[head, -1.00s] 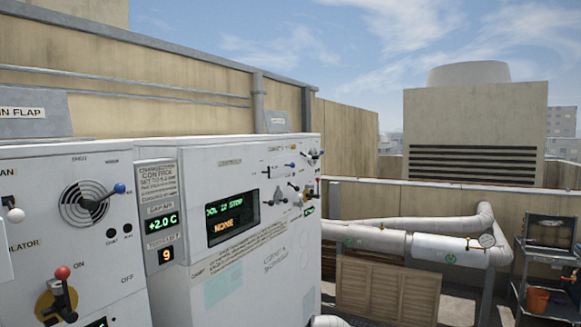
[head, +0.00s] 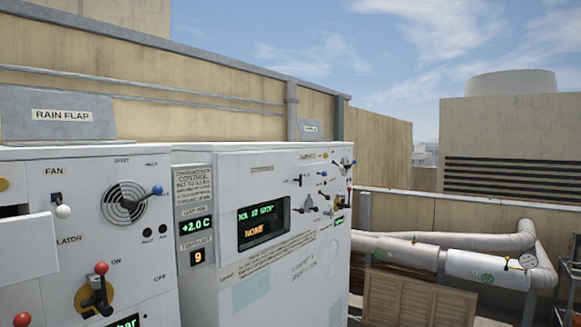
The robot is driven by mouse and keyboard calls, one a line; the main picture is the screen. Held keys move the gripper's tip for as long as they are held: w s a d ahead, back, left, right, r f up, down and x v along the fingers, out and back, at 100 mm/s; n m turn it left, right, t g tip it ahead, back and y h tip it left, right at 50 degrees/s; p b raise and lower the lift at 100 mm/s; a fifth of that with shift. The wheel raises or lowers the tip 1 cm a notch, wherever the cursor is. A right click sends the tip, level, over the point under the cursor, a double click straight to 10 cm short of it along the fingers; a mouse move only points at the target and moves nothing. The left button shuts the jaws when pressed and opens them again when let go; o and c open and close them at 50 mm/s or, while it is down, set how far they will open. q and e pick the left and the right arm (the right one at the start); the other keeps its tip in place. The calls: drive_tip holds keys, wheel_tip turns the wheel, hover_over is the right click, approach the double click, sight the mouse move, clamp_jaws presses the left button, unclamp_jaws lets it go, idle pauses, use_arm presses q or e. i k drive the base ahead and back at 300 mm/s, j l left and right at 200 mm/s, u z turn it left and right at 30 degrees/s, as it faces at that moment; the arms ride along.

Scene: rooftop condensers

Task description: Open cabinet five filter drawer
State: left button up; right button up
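Two white cabinets stand side by side in the head view. The nearer cabinet (head: 70,210) at left has a FAN switch, a round vent with a blue-knobbed lever (head: 130,201), and a red-knobbed lever (head: 97,290) on a yellow disc. A pale panel (head: 27,245) juts out at its left edge; I cannot tell whether it is a drawer. The farther cabinet (head: 228,178) has a dark display (head: 263,222) with green and orange text, and several small levers. I cannot read a cabinet number five or identify the filter drawer. Neither of my grippers shows.
A narrow grey panel (head: 195,225) between the cabinets shows +2.0 C and 9. A grey RAIN FLAP plate (head: 58,115) stands behind. Insulated pipes (head: 480,265) and wooden louvres (head: 420,303) lie to the right. A parapet wall runs behind.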

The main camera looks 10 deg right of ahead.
sight(311, 173)
drive_tip(key=i+l+u, duration=0.25)
drive_tip(key=i+l, duration=0.15)
drive_tip(key=l, duration=0.25)
drive_tip(key=i+l+u, duration=0.15)
drive_tip(key=l, duration=0.2)
drive_tip(key=i+l+u, duration=0.15)
drive_tip(key=l, duration=0.2)
drive_tip(key=i+l+u, duration=0.1)
drive_tip(key=l, duration=0.3)
drive_tip(key=i, duration=0.1)
